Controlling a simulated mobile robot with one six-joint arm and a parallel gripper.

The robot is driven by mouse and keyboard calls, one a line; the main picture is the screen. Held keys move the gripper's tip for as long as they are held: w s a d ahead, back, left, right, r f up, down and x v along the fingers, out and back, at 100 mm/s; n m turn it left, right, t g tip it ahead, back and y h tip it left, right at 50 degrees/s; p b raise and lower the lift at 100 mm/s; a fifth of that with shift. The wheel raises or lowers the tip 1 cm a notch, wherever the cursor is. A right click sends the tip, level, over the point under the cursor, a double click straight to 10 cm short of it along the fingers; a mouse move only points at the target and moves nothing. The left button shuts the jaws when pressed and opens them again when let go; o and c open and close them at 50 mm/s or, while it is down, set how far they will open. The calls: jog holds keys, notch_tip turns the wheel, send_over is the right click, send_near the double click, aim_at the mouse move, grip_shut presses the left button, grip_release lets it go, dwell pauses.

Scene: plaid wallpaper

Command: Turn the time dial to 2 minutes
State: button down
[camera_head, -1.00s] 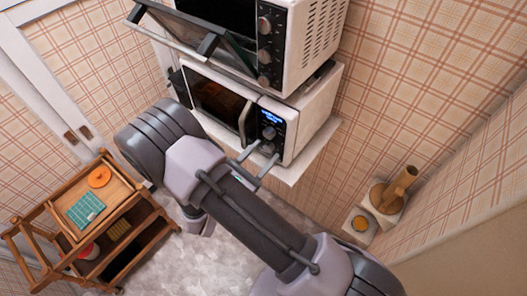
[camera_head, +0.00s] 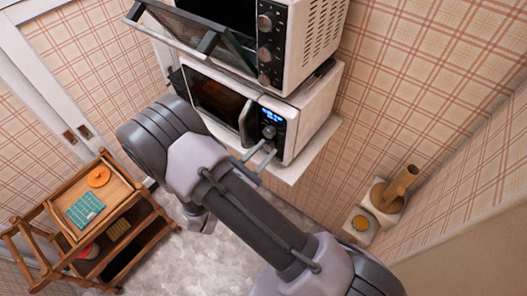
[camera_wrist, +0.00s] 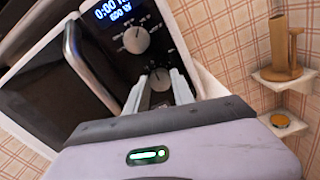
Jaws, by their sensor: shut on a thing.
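The microwave (camera_head: 308,115) on the lower shelf has a black control panel with a lit blue display (camera_wrist: 113,8) and two round dials. The display shows 0:00 and a partly cut-off second line that seems to read 600 W. The upper dial (camera_wrist: 136,40) is clear of my fingers. The lower dial (camera_wrist: 160,79) sits between the two fingers of my gripper (camera_wrist: 160,84), which is shut on it. In the head view my gripper (camera_head: 260,156) reaches the lower part of the panel. The fingers hide the dial's sides and markings.
A toaster oven (camera_head: 300,40) with its glass door (camera_head: 195,35) hanging open stands above the microwave. The microwave's door (camera_wrist: 50,95) looks shut. A wooden cart (camera_head: 150,215) stands at lower left.

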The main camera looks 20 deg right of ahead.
jog(key=m+b, duration=0.4)
jog(key=m, duration=0.2)
jog(key=shift+f, duration=0.2)
jog(key=m+b, duration=0.5)
jog(key=m, duration=0.1)
jog(key=shift+f+b, duration=0.1)
jog(key=shift+b, duration=0.3)
jog(key=m+b, duration=0.6)
jog(key=b, duration=0.2)
jog(key=shift+f+m, duration=0.15)
jog(key=shift+m, duration=0.15)
jog(key=m+b, duration=0.3)
jog(key=b, duration=0.1)
jog(key=shift+s, duration=0.1)
jog(key=shift+r+m+b, duration=0.2)
jog(key=shift+m+b, duration=0.5)
jog(key=shift+b, duration=0.2)
jog(key=c, duration=1.1)
grip_release()
jog(key=shift+r, duration=0.1)
